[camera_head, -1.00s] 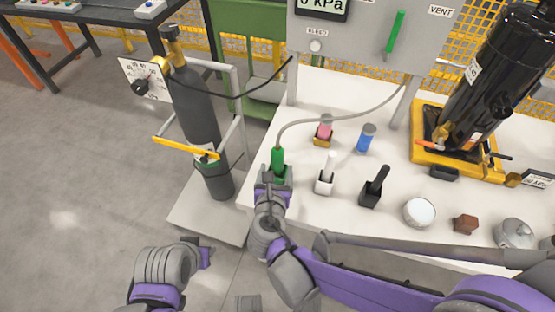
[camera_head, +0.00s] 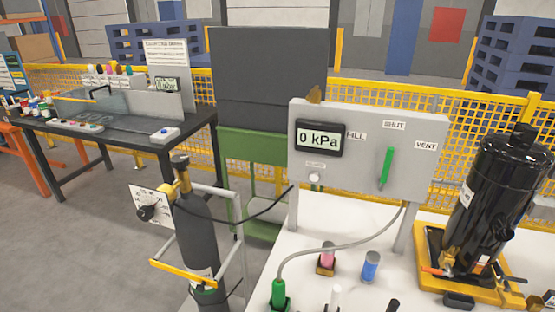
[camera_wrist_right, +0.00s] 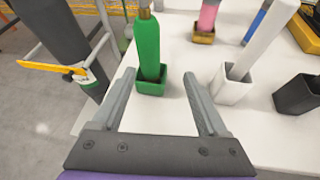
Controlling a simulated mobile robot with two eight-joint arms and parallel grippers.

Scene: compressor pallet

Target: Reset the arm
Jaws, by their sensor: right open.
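My right gripper (camera_wrist_right: 165,105) is open in the right wrist view, with nothing between its fingers. The green hose end (camera_wrist_right: 147,45) stands upright in a green square holder (camera_wrist_right: 150,84) just beyond the fingertips, apart from them as far as I can tell. In the head view the green hose end (camera_head: 278,292) shows at the bottom edge, with a grey hose rising from it toward the panel. Neither gripper shows in the head view.
The white table (camera_head: 330,225) carries a pink item (camera_head: 327,257), a blue cylinder (camera_head: 371,266) and a black compressor (camera_head: 490,200) on a yellow base. A grey panel (camera_head: 365,130) reads 0 kPa. A grey gas cylinder (camera_head: 195,230) stands left on a cart.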

